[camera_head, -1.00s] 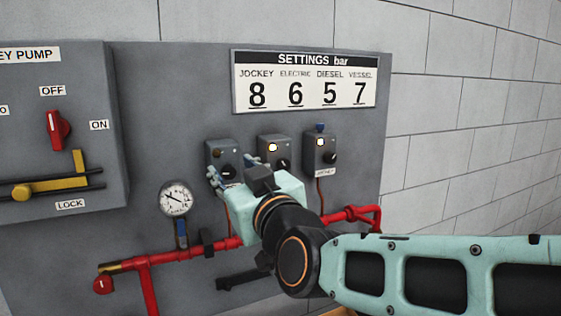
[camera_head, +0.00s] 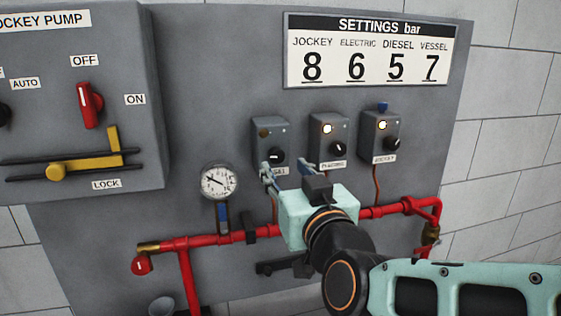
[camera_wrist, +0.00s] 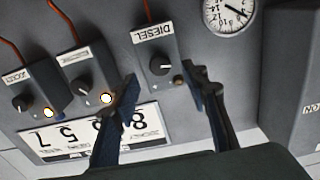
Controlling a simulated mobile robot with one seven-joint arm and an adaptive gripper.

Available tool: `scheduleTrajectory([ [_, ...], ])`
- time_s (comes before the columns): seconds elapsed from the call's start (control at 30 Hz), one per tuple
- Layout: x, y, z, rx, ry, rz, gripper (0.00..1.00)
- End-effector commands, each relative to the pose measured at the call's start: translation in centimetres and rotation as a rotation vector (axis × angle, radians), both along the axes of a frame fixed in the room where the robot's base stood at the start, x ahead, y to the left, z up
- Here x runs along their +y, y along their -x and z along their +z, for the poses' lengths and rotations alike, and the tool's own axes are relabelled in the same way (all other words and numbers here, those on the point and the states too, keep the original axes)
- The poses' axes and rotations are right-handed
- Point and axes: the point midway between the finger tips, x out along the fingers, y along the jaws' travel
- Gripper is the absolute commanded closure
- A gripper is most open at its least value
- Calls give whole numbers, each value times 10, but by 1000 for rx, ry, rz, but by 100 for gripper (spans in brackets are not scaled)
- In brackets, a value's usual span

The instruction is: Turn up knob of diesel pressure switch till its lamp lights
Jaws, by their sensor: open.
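The diesel pressure switch (camera_head: 270,136) is the leftmost of three grey boxes in the head view. Its black knob (camera_head: 276,156) and dark, unlit lamp (camera_head: 263,133) face out. In the wrist view, which is upside down, the DIESEL box (camera_wrist: 154,48) shows its knob (camera_wrist: 160,66) and brown unlit lamp (camera_wrist: 178,80). My gripper (camera_head: 285,170) is open just below and in front of this box. In the wrist view its fingers (camera_wrist: 163,84) straddle the knob from either side, seemingly apart from it. The left fingertip partly covers the box's label in the head view.
The electric switch (camera_head: 329,137) and jockey switch (camera_head: 380,137) stand to the right, both lamps lit. The settings sign (camera_head: 369,52) above reads diesel 5. A gauge (camera_head: 219,181) and red pipe (camera_head: 220,239) lie below left. A cabinet (camera_head: 140,60) juts out at left.

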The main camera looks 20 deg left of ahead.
Motion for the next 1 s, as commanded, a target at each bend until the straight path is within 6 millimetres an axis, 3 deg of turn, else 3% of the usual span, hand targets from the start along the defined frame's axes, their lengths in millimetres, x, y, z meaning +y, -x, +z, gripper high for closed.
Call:
scheduleTrajectory([
  [0.33,29,-33,-1,1,1,0,58],
  [0.8,34,-40,0,1,-1,0,58],
  [1.0,34,-40,0,1,-1,0,80],
])
